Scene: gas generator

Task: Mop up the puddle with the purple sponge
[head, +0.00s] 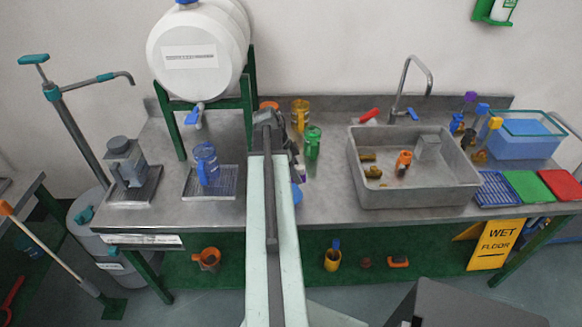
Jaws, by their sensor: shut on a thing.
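My gripper (268,118) is at the far end of my arm, above the back of the steel bench. My arm hides its fingers and what they are shut on. No purple sponge can be clearly made out. A small pale and purplish thing (300,171) shows just right of my arm, too small to name. A blue patch (297,193) shows partly beside my arm on the bench. I cannot tell whether it is the puddle or an object. My arm covers the bench around it.
A blue jug (206,164) stands on a drip tray at left, under a white barrel (199,50). Green (312,143) and yellow (300,115) jugs stand right of my arm. A sink (414,188) is further right. Bare bench (328,192) lies between my arm and the sink.

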